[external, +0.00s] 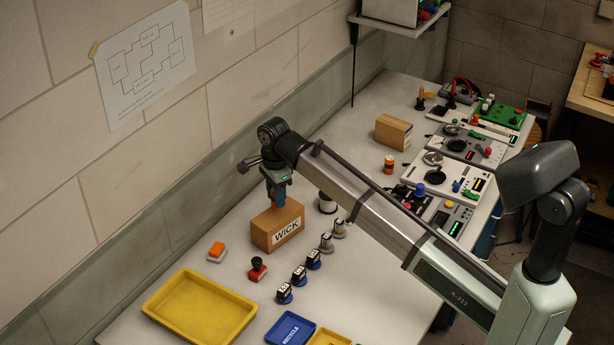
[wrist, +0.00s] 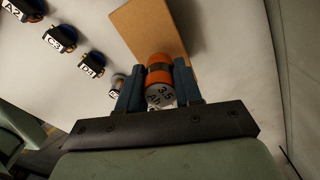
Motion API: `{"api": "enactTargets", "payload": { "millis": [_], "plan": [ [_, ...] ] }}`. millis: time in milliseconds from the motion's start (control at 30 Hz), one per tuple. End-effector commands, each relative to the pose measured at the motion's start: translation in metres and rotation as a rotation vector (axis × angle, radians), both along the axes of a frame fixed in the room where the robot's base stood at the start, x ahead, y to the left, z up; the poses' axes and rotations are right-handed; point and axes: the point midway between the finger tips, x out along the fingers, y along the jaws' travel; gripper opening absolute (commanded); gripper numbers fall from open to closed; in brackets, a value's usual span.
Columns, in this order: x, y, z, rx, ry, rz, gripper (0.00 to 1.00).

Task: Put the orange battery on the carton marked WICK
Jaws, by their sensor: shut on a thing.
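The orange battery (wrist: 160,76), a cylinder with a grey band and a grey end with printing, is between the blue fingers of my gripper (wrist: 159,88) in the wrist view. My gripper is shut on it. In the external view my gripper (external: 277,196) points down right over the carton marked WICK (external: 276,229), a brown box with a white label. The carton's plain brown top (wrist: 143,26) lies beyond the battery in the wrist view. The battery is mostly hidden by the fingers in the external view. I cannot tell whether it touches the carton.
Several black-topped, labelled parts (external: 299,275) stand in front of the carton. A red stamp (external: 257,271), an orange-and-white block (external: 216,251) and a yellow tray (external: 198,334) lie nearby. Another orange cylinder (external: 389,164) and a second brown carton (external: 393,132) stand farther back.

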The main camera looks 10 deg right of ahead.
Motion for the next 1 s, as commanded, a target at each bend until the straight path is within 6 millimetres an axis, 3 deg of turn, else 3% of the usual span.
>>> {"api": "enactTargets", "payload": {
  "millis": [200,600,633,867,1000],
  "plan": [
    [-0.001,0.0,-0.025,0.0,0.001,0.0,0.0],
    [0.0,0.0,-0.029,0.0,0.001,0.0,0.0],
    [0.0,0.0,-0.029,0.0,0.001,0.0,0.36],
    [0.0,0.0,-0.028,0.0,0.001,0.0,0.58],
    [0.0,0.0,-0.028,0.0,0.001,0.0,0.6]
  ]
}}
